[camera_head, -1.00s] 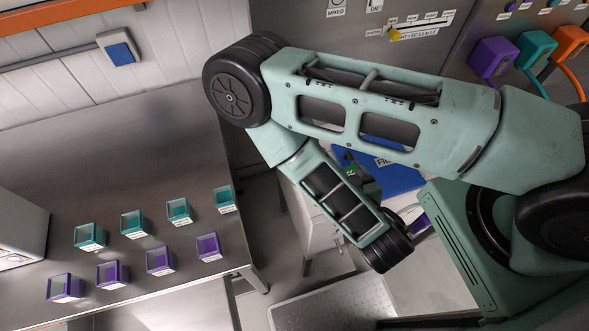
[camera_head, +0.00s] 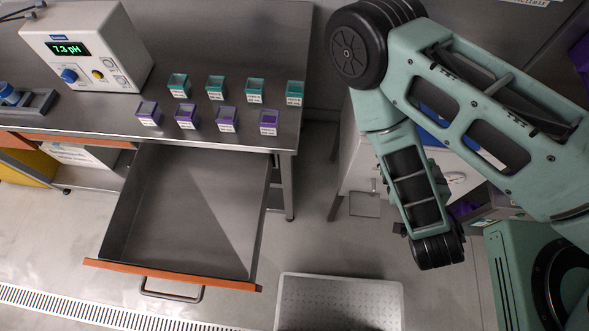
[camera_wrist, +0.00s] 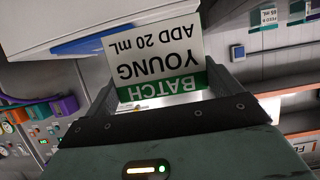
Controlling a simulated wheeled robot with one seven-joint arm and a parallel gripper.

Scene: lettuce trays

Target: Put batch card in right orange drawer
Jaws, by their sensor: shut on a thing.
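The batch card (camera_wrist: 152,58), white with a green band reading BATCH YOUNG ADD 20 mL upside down, stands between the fingers of my gripper (camera_wrist: 160,84) in the wrist view. The gripper is shut on it. In the head view the gripper and card are hidden beyond my arm's end. The right orange drawer (camera_head: 172,274) is pulled open under the bench, its orange front and handle towards me. Its grey inside looks empty. My arm's end is to the right of the drawer, apart from it.
The steel bench (camera_head: 85,104) carries a pH meter (camera_head: 98,77) and two rows of small teal and purple boxes (camera_head: 227,119). A grey textured platform (camera_head: 338,300) lies right of the drawer. A white cabinet (camera_head: 358,160) stands beside the bench.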

